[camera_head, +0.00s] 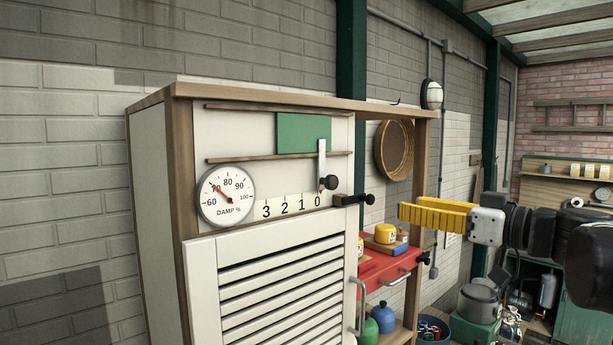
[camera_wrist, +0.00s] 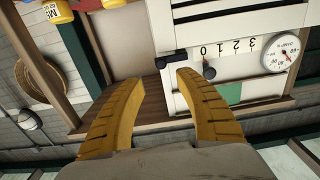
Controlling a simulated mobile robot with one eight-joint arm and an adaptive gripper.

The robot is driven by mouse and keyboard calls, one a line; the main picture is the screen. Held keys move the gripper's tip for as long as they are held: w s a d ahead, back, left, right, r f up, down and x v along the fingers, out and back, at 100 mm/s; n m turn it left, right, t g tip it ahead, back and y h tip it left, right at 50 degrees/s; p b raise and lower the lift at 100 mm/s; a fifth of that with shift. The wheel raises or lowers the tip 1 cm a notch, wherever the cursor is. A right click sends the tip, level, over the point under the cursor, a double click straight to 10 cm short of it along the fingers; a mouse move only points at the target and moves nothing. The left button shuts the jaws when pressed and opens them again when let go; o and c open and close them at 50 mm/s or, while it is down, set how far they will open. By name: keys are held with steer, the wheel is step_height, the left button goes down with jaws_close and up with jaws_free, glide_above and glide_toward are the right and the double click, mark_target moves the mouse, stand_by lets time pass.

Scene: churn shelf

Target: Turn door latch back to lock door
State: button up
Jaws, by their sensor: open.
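The door latch (camera_head: 347,200) is a short black bar with a round knob at its right end. It lies about level at the upper right corner of the white slatted door (camera_head: 270,290). In the wrist view, where the scene is upside down, the latch (camera_wrist: 172,58) shows just beyond the fingertips. My gripper (camera_head: 402,213) has yellow fingers and is to the right of the latch, apart from it. In the wrist view my gripper (camera_wrist: 158,80) is open, with nothing between the fingers.
A pale lever with a black knob (camera_head: 328,183) hangs above the latch, by the 0 of a number scale. A damp dial (camera_head: 226,195) and green panel (camera_head: 303,133) are on the cabinet. A red shelf (camera_head: 376,268) with a yellow-labelled jar (camera_head: 385,234) stands right of the door.

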mark_target(372, 198)
steer(key=p+x, duration=0.3)
steer(key=x, duration=0.7)
steer(key=shift+w+a+r, duration=0.1)
steer(key=shift+a+r, duration=0.05)
steer(key=shift+a, duration=0.05)
jaws_close()
